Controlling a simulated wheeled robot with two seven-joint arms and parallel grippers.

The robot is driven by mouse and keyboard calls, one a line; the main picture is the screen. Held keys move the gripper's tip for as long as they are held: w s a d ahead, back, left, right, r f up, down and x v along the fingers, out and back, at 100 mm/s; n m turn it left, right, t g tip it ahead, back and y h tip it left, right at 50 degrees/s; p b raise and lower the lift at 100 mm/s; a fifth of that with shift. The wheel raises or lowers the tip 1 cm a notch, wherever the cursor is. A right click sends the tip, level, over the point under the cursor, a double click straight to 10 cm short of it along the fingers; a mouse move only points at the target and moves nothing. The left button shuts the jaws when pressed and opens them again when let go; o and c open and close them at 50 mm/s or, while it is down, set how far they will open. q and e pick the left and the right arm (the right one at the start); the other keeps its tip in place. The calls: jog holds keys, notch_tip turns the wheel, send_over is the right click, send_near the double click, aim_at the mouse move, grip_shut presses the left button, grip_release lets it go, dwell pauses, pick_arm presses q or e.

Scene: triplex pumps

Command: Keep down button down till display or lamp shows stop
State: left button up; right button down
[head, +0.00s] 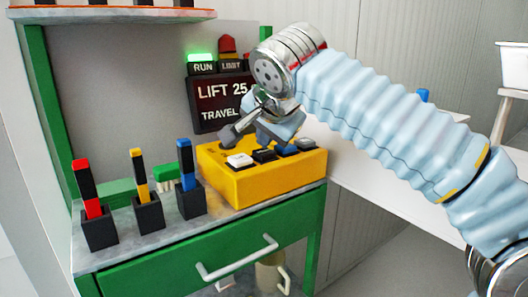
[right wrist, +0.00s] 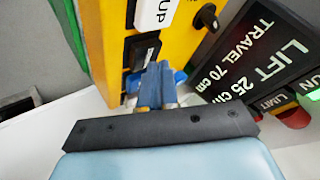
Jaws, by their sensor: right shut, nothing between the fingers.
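A yellow control box (head: 235,190) stands on the bench with a row of buttons on top. The white button (head: 240,160) reads UP in the right wrist view (right wrist: 155,14). A black button (head: 264,155) is beside it; its label cannot be read. My right gripper (head: 268,140) is shut and empty, tips down at the black button; in the right wrist view its fingers (right wrist: 155,85) are close to that button (right wrist: 142,50). Contact cannot be told. The display (right wrist: 265,58) reads LIFT 25 cm, TRAVEL 70 cm. The RUN lamp (head: 200,58) glows green; the LIMIT lamp (head: 228,45) looks unlit red.
Red (head: 87,190), yellow (head: 141,175) and blue (head: 186,165) handled tools stand in dark holders left of the box. A green drawer (head: 180,268) with a pale handle is below. A dark knob (right wrist: 207,17) sits on the box near UP. A white table is at right.

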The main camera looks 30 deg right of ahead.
aim_at(266, 153)
jog(key=shift+f+b, duration=0.4)
jog(key=shift+f, duration=0.1)
dwell(2.7)
jog(key=shift+r+p, duration=0.9)
jog(key=shift+r, duration=0.1)
notch_tip(266, 153, up, 3)
jog(key=shift+f+p, duration=0.15)
jog(key=shift+p, duration=1)
jog(key=shift+r, duration=1.15)
